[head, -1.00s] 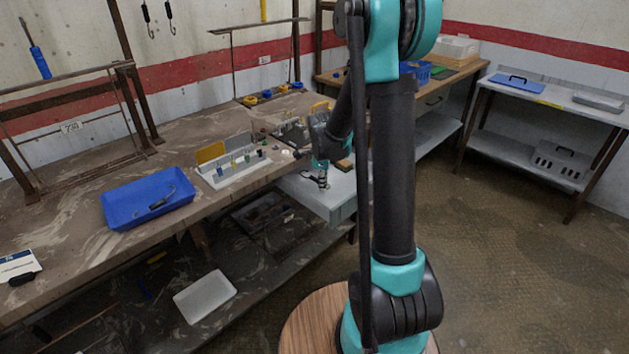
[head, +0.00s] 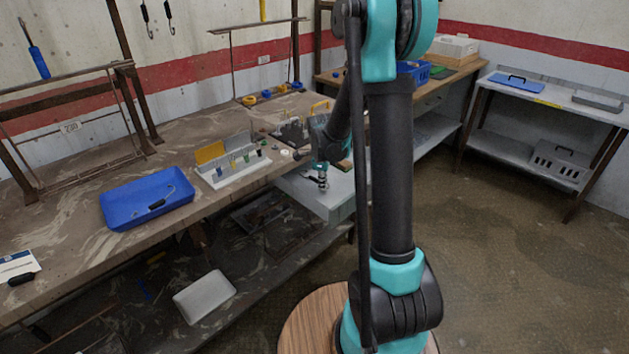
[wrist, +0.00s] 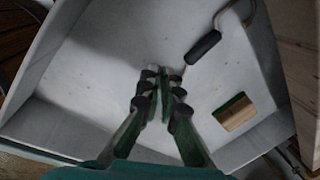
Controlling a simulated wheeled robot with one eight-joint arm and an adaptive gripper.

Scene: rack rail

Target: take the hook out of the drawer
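The pulled-out grey-white drawer (head: 312,198) is under the bench's right end, and its floor fills most of the wrist view (wrist: 110,60). The hook (wrist: 203,47) lies on the drawer floor, its black handle toward the gripper and its curved metal part running up out of the top edge. My gripper (wrist: 163,74) is over the drawer, pointing down into it, also seen in the head view (head: 323,185). A narrow gap shows between its fingertips, with nothing held. The hook lies apart from the fingers, up and to the right in the wrist view.
A wood-and-green block (wrist: 235,112) lies in the drawer, right of the fingers. On the bench stand a blue tray (head: 120,211) with a black-handled hook-like item and a white rack (head: 240,178) of small parts.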

